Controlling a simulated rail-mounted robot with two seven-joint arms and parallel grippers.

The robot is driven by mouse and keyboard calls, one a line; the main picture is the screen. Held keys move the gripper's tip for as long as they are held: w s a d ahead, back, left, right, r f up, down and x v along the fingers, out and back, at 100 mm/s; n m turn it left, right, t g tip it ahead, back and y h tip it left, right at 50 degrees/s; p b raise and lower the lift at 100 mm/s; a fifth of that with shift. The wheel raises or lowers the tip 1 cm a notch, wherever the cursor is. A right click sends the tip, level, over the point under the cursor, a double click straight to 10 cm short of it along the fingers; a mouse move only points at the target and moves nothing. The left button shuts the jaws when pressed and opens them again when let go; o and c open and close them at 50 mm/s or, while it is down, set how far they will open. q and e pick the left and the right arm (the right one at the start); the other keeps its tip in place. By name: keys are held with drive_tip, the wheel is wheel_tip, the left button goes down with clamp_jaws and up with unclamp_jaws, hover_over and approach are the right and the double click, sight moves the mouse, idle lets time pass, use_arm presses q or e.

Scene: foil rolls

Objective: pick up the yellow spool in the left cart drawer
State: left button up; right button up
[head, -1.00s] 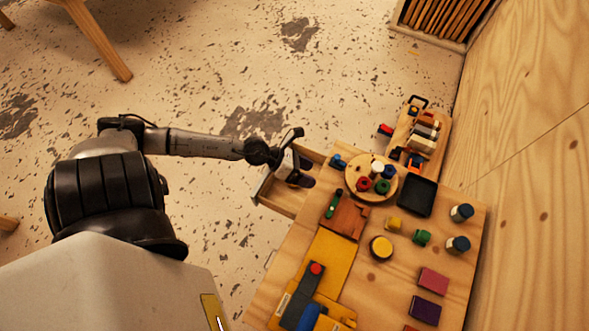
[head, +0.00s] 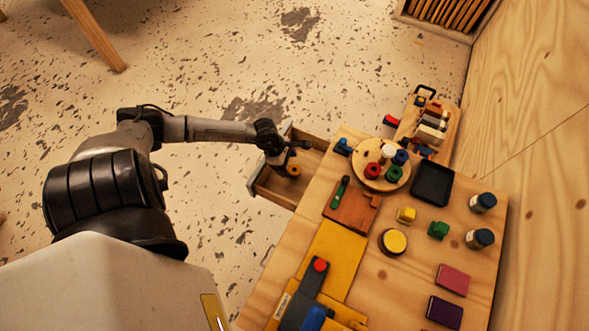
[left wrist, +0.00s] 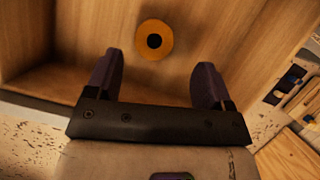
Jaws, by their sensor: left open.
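The yellow spool (left wrist: 155,40) looks orange-yellow with a dark centre hole in the left wrist view. It stands on the floor of the open wooden drawer, and it also shows in the head view (head: 294,170). The drawer (head: 272,184) sticks out from the left side of the cart (head: 376,287). My left gripper (left wrist: 157,75) is open and empty, over the drawer. In the left wrist view the spool lies just beyond the fingertips, roughly centred between them, and is not touched. My right gripper is not in view.
The cart top beside the drawer holds a round wooden stand (head: 385,171) with coloured spools, a black tray (head: 432,183), a yellow round piece (head: 393,241) and several jars and blocks. Drawer walls surround the spool.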

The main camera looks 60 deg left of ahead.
sight(294, 170)
use_arm(q)
drive_tip(key=shift+w+a+b+x, duration=0.15)
drive_tip(key=shift+b+x, duration=0.4)
drive_tip(key=shift+x, duration=0.65)
drive_tip(key=shift+w+a+b+x, duration=0.1)
drive_tip(key=shift+b+x, duration=0.4)
drive_tip(key=shift+x, duration=0.7)
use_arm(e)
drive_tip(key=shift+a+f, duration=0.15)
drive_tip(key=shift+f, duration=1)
use_arm(q)
drive_tip(key=shift+w+d+f, duration=0.2)
drive_tip(key=shift+f, duration=0.35)
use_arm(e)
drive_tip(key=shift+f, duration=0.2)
use_arm(q)
drive_tip(key=shift+c, duration=0.4)
drive_tip(key=c, duration=0.9)
